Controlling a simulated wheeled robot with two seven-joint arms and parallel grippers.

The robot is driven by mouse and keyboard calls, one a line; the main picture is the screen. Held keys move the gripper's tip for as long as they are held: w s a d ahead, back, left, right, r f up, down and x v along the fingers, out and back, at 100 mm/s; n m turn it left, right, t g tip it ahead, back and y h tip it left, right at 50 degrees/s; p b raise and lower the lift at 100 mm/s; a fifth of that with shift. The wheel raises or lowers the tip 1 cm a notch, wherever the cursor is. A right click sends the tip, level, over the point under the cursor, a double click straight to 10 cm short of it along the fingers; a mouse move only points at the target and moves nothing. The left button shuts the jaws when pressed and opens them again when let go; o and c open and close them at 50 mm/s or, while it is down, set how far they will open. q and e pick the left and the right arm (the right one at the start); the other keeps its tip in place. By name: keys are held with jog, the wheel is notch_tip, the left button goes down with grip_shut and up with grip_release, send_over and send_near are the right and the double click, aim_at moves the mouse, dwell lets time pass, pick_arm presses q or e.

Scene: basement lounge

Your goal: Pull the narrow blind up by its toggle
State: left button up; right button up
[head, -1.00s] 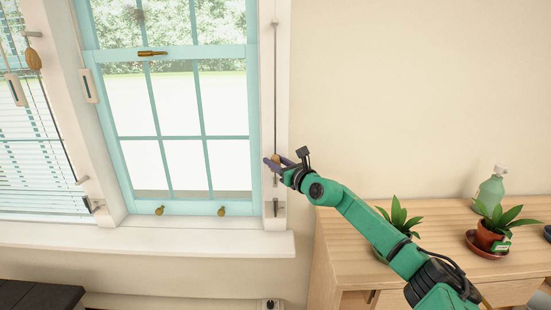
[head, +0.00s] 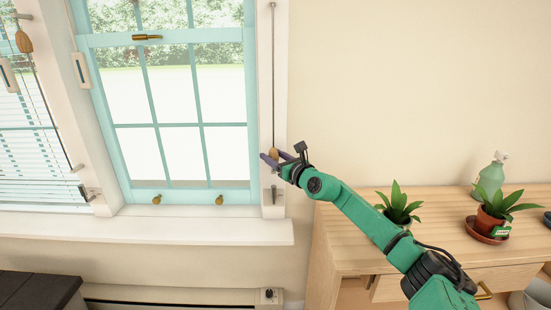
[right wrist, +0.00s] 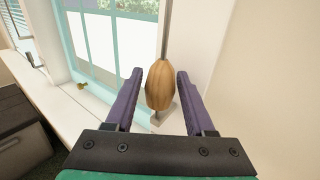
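A wooden toggle (head: 274,153) hangs on a thin cord at the right side of the window frame; in the right wrist view the brown toggle (right wrist: 159,86) is upright. My right gripper (head: 268,160) is at the toggle. In the right wrist view its purple fingers (right wrist: 160,72) stand on either side of the toggle, open, with a small gap on each side. A metal fitting (head: 273,196) sits on the frame below the toggle. The blind of this cord is not visible in these frames. My left gripper is not in view.
A slatted blind (head: 35,160) with another wooden toggle (head: 24,41) is at the far left. A sill (head: 150,229) runs below the window. A wooden cabinet (head: 440,235) at the right bears potted plants (head: 490,220) and a green bottle (head: 490,176), below my right arm.

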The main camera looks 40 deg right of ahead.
jog(key=shift+s, duration=0.15)
jog(key=shift+s+d+p, duration=0.15)
jog(key=shift+s+p, duration=0.15)
jog(key=shift+s, duration=0.25)
jog(key=shift+s+r, duration=0.1)
jog(key=shift+s, duration=0.6)
jog(key=shift+s+a+p, duration=0.15)
jog(key=shift+s+p, duration=0.2)
jog(key=shift+s, duration=0.35)
jog(key=shift+s+a+p, duration=0.1)
jog(key=shift+s+p, duration=0.2)
jog(key=shift+s, duration=0.35)
send_near(277, 158)
jog(key=s, duration=0.2)
jog(key=shift+s+a, duration=0.15)
jog(key=shift+s, duration=0.25)
